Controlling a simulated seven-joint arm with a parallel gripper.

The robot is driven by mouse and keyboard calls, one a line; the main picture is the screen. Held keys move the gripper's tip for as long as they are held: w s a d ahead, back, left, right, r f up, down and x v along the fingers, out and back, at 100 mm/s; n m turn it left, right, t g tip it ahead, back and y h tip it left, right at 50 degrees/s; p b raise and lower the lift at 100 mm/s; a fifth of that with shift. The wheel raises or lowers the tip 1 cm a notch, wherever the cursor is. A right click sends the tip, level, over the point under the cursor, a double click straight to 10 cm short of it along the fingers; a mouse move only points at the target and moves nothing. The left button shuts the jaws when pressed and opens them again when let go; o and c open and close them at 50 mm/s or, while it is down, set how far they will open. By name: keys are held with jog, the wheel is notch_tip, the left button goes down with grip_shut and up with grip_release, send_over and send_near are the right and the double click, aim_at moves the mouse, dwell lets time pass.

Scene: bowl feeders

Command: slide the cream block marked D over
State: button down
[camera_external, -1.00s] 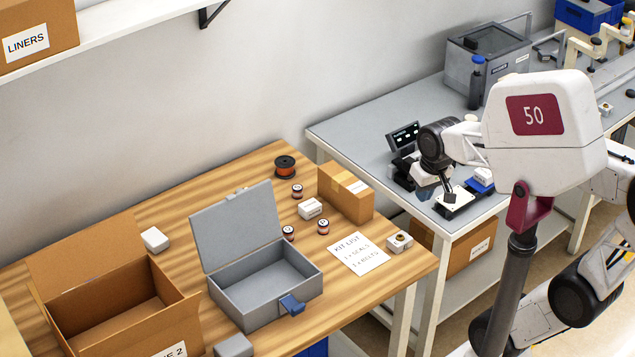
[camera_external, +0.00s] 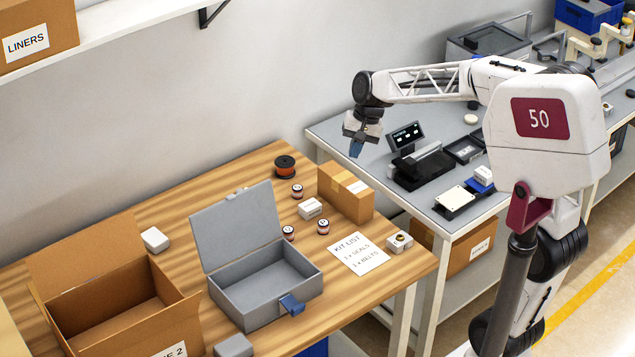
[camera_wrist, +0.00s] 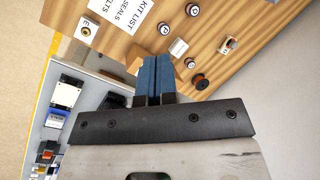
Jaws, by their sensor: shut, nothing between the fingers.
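No letter D is readable on any block. A whitish block (camera_external: 155,239) with no legible mark sits on the wooden table behind the cardboard box. Another pale block (camera_wrist: 228,43) has an unreadable mark in the wrist view. My gripper (camera_external: 356,150) is raised near the gap between the benches, fingers down. Its blue fingers (camera_wrist: 154,60) are shut and empty.
An open grey case (camera_external: 262,285) and an open cardboard box (camera_external: 118,305) stand on the table. The grey bench (camera_external: 345,135) holds black devices.

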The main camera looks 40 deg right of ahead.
jog(key=w+f+m+y, duration=0.1)
jog(key=w+f+m, duration=0.2)
jog(key=w+f, duration=0.4)
jog(key=w+f+m+y, duration=0.2)
jog(key=w+f, duration=0.5)
jog(key=w, duration=1)
jog(key=w+d+f+m+y, duration=0.1)
jog(key=w+f+m, duration=0.4)
jog(key=w, duration=0.7)
notch_tip(320, 180, down, 3)
jog(key=shift+r+g+y, duration=0.1)
jog(key=shift+g+y, duration=0.2)
jog(key=shift+y, duration=0.4)
jog(key=x, duration=1)
jog(key=shift+s, duration=0.1)
jog(key=shift+a, duration=1.95)
jog(key=a, duration=2)
jog(key=shift+a, duration=0.2)
